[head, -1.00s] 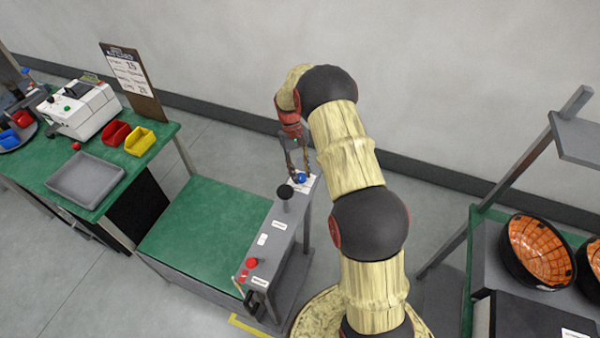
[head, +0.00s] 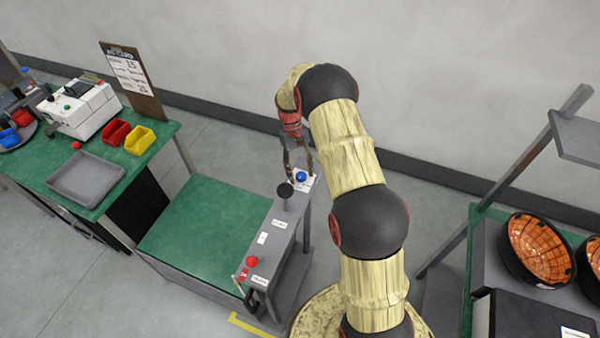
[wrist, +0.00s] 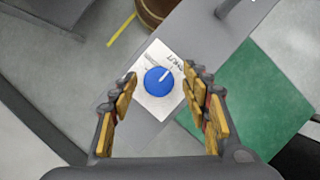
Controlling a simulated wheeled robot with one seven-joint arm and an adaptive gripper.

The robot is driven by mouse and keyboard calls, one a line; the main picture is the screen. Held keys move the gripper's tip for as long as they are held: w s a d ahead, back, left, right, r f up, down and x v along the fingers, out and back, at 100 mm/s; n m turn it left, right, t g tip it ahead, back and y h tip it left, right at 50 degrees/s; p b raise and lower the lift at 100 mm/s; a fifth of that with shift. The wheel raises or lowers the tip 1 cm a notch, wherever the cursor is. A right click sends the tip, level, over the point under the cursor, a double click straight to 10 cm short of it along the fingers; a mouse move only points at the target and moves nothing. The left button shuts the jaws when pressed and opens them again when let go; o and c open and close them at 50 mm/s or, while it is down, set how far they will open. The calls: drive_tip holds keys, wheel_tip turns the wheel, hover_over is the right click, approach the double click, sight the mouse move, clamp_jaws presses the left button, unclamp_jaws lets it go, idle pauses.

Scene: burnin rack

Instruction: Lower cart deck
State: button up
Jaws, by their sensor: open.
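A cart with a green deck (head: 205,228) stands left of my arm, and a grey control panel (head: 283,237) runs along its right side. A blue round knob (head: 301,176) is at the panel's far end. In the wrist view the blue knob (wrist: 158,83) sits on a white label plate (wrist: 153,112), with a white pointer mark toward the upper right. My gripper (head: 299,172) is open at the knob, its fingers on either side. In the wrist view the fingertips (wrist: 162,80) show gaps to the knob. The plate's lettering is only partly readable.
The panel also carries a black knob (head: 285,190) and a red button (head: 252,261). A green bench (head: 60,170) with a grey tray (head: 86,180) and bins stands left. A rack (head: 485,250) with an orange-lined black bowl (head: 541,250) stands right. Floor shows behind the cart.

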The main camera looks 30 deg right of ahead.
drive_tip(key=v, duration=1.2)
drive_tip(key=shift+s+r, duration=0.1)
